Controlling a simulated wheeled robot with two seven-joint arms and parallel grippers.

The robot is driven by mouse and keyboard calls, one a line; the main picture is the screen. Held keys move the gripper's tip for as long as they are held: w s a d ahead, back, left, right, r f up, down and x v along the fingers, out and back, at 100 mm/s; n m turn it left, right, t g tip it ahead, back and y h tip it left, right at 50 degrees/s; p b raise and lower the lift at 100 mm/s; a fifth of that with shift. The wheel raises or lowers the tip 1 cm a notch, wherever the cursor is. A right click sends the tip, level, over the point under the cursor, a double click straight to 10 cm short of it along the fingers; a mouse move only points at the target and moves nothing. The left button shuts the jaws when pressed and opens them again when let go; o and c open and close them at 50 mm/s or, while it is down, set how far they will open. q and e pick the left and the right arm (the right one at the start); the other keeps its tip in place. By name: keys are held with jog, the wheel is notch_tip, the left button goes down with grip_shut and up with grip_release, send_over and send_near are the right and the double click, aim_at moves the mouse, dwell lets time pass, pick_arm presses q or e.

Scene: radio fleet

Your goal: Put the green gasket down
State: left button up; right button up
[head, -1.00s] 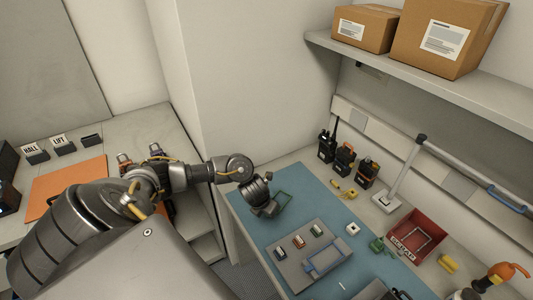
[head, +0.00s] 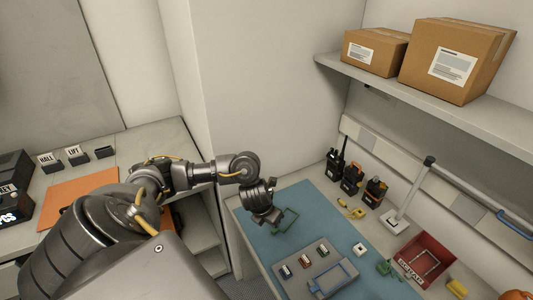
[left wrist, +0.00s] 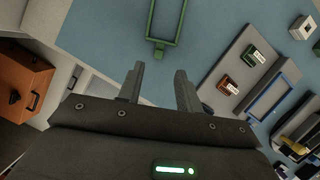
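The green gasket (head: 287,221), a thin rectangular frame with a small tab, lies flat on the blue mat (head: 255,235). In the left wrist view the gasket (left wrist: 178,30) is at the top, its tab facing my fingers. My left gripper (left wrist: 159,72) is open, with nothing between its fingers and a visible gap from the tab. In the head view my left gripper (head: 272,217) is just left of the gasket and hides a little of that area. My right gripper is not in view.
A grey tray (head: 300,271) holds several small blocks and a blue frame (head: 333,279). Several radios (head: 351,180) stand behind the mat. A red scrap bin (head: 408,267) with a pale frame inside is at right. Boxes (head: 455,60) sit on the shelf above.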

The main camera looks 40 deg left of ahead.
pick_arm(q)
jog(key=p+v, duration=0.1)
jog(key=v, duration=0.4)
dwell(0.4)
